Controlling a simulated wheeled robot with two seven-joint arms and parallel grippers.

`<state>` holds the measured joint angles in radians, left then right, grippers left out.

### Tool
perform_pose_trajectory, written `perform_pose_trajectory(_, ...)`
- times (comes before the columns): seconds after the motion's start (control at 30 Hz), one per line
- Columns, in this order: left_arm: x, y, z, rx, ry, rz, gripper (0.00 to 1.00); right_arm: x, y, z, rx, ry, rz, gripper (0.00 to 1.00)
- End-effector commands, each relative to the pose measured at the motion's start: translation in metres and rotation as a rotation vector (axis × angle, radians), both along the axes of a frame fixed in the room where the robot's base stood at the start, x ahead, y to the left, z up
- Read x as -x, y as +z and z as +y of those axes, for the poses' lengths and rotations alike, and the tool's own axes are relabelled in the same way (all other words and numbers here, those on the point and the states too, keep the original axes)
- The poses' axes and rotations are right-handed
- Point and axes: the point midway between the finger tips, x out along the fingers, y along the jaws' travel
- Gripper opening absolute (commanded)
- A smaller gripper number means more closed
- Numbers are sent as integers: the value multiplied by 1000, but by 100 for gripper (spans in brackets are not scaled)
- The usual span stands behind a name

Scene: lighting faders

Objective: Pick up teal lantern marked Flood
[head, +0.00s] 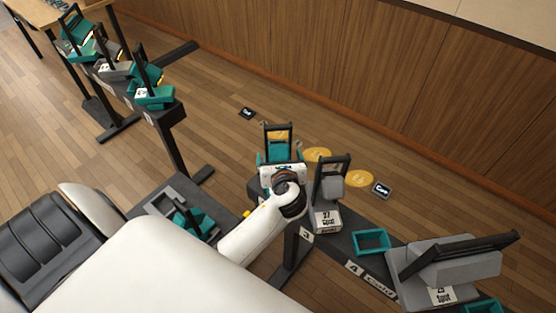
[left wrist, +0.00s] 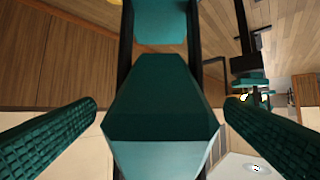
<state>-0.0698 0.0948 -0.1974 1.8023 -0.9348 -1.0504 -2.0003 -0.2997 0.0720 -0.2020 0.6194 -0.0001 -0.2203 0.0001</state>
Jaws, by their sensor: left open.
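A teal lantern (head: 279,150) with a dark upright handle frame stands on the dark bench at the centre of the head view. My left gripper (head: 281,160) is over its near side and hides part of it. No Flood marking can be read on it. In the left wrist view the teal lantern body (left wrist: 160,100) fills the middle, between two dark handle bars. The open left fingers (left wrist: 160,130) with green ridged pads stand apart on either side, with a gap to the body. My right gripper is not in view.
A grey lantern marked Spot (head: 328,200) stands close to the right of my gripper. A larger grey lantern (head: 445,270) is farther right, past an empty teal frame (head: 371,242). Several teal and grey lanterns stand on a far rack (head: 170,115). A wood-panelled wall (head: 400,110) runs behind.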

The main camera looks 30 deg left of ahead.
Motion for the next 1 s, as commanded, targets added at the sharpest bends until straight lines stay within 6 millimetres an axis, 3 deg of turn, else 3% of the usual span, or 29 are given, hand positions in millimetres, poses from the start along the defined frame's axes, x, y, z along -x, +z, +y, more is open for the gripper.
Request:
perform_pose_trajectory(0.2, -16, -9, 14, 1, 0, 1, 93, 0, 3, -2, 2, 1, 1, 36)
perform_pose_trajectory(0.43, -17, -10, 15, 2, -1, 0, 93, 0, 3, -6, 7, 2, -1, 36)
perform_pose_trajectory(1.0, -17, -10, 15, 2, -1, 1, 1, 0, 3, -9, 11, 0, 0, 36)
